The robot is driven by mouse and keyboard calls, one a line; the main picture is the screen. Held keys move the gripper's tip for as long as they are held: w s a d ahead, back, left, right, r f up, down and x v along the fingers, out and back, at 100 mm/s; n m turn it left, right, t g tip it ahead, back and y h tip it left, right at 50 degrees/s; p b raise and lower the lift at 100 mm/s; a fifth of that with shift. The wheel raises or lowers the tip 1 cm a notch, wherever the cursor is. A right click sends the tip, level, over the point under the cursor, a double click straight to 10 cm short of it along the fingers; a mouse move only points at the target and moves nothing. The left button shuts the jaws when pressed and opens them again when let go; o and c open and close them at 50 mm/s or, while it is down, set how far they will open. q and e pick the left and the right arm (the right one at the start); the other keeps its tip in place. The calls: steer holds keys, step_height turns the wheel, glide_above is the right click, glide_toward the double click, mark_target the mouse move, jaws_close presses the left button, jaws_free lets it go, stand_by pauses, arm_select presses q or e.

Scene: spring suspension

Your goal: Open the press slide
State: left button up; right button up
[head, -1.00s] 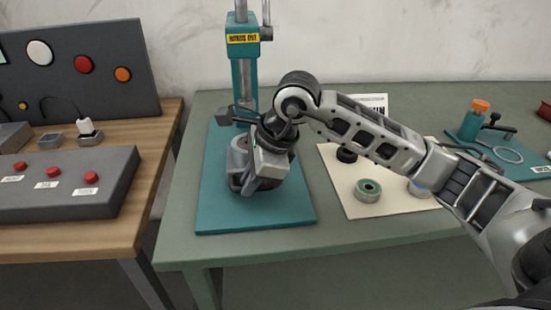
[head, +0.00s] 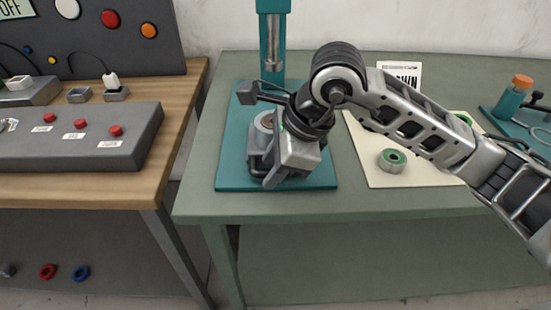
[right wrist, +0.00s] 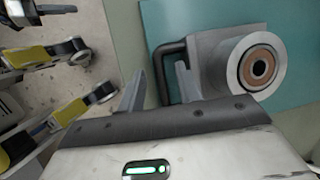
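The press has a teal base plate (head: 228,150) and a teal column (head: 272,45). Its slide is a grey block (right wrist: 205,62) carrying a round metal die with a copper-coloured ring (right wrist: 259,68). A dark U-shaped handle (right wrist: 163,72) sticks out of the block's left side in the right wrist view. My right gripper (right wrist: 160,85) is open, and the handle's bar appears between its fingertips. I cannot tell whether they touch it. My left gripper is not in view.
A teal stand with an orange-capped bottle (head: 510,97) is at far right.

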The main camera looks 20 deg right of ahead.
steer(key=v, duration=1.6)
